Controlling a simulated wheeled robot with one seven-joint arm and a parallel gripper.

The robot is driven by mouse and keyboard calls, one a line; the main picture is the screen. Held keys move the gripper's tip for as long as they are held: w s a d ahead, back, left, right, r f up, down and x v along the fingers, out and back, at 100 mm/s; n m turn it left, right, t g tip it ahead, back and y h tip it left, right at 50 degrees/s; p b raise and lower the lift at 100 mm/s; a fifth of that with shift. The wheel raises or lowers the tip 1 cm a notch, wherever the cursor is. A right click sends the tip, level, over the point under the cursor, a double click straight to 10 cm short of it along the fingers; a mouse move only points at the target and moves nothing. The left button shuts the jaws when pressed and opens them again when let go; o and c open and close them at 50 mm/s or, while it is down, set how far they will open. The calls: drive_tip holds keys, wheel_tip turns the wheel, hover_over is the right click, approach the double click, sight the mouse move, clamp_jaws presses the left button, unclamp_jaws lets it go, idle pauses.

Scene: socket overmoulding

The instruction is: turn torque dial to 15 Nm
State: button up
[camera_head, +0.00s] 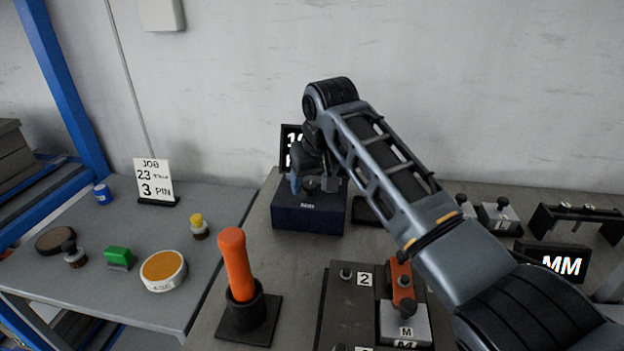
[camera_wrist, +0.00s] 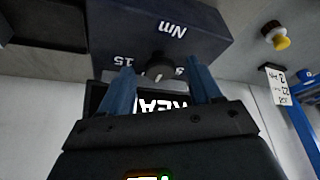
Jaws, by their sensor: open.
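The torque box (camera_head: 308,218) is dark blue, marked "Nm", and stands on the bench below my gripper (camera_head: 312,184). In the wrist view the box (camera_wrist: 175,30) appears upside down, with "15" beside a small black round dial (camera_wrist: 160,66). Another number on the dial's other side is partly hidden by a finger. My gripper (camera_wrist: 163,88) is open, its two blue fingers on either side of the dial with visible gaps. Whether they reach down to the dial's depth is unclear. The dial's pointer direction is hard to read.
A black display (camera_head: 290,142) stands behind the box, mostly hidden by my arm. An orange-handled tool (camera_head: 236,265) stands in a holder at front left. A fixture plate (camera_head: 338,300) lies in front. The left table (camera_head: 120,285) holds stamps and a job card (camera_head: 153,180).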

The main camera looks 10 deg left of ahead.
drive_tip(key=shift+c, duration=0.2)
drive_tip(key=c, duration=1)
drive_tip(key=shift+r+m+p, duration=0.15)
drive_tip(key=shift+m+p, duration=0.15)
drive_tip(key=shift+p, duration=0.2)
drive_tip(key=shift+a+m+h+p, duration=0.2)
drive_tip(key=shift+m+h+p, duration=0.2)
drive_tip(key=shift+m+p, duration=0.65)
drive_tip(key=shift+a+m+t+h+p, duration=0.1)
drive_tip(key=shift+m+t+h+p, duration=0.2)
drive_tip(key=shift+m+h+p, duration=0.65)
drive_tip(key=m, duration=0.4)
drive_tip(key=shift+a+h, duration=0.1)
drive_tip(key=shift+h, duration=0.15)
drive_tip(key=shift+m+h+b, duration=0.6)
drive_tip(key=shift+m+b, duration=0.2)
drive_tip(key=shift+m, duration=0.8)
